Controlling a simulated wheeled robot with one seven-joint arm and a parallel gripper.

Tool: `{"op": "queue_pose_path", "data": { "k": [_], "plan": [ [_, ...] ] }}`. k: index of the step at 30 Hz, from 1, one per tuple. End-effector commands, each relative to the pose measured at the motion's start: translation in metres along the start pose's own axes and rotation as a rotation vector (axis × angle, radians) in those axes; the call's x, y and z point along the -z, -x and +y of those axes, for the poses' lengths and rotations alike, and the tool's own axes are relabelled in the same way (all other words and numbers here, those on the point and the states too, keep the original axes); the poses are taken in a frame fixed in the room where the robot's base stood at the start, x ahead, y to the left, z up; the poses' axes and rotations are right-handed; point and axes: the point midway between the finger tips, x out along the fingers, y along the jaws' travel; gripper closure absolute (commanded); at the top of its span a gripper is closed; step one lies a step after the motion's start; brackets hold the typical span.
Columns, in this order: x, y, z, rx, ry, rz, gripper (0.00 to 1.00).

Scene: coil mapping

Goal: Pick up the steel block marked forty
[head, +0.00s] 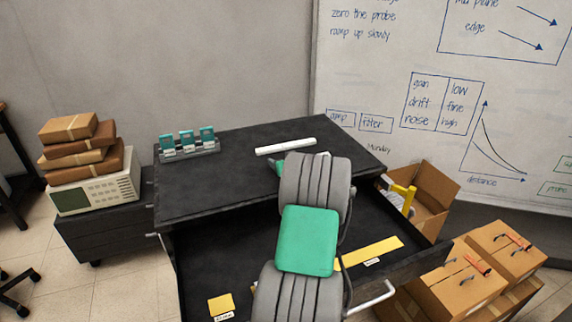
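I cannot make out a steel block marked forty in the head view. An open drawer (200,270) of the black cabinet shows a yellow square (221,302) at its front left. A long yellow strip (375,251) lies farther right in the drawer. Each has a small white label whose writing is too small to read. My grey and green arm rises through the middle of the view and hides part of the drawer and the cabinet top.
The black cabinet top (230,180) holds a grey rack (190,151) with teal pieces and a white bar (285,146). Cardboard boxes (450,280) stand at the right, with an open carton (432,195) behind. A cream instrument (95,193) under brown parcels stands left.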

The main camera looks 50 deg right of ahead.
Motion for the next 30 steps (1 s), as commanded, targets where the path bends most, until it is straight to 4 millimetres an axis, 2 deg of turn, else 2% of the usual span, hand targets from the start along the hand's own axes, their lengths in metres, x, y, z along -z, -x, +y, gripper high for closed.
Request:
{"op": "queue_pose_path", "data": {
  "k": [4, 30],
  "plan": [
    [-0.0002, 0.0002, 0.0001, 0.0, 0.0, 0.0, 0.31],
    [-0.0002, 0.0006, 0.0, 0.0, 0.0, 0.0, 1.0]
  ]
}}
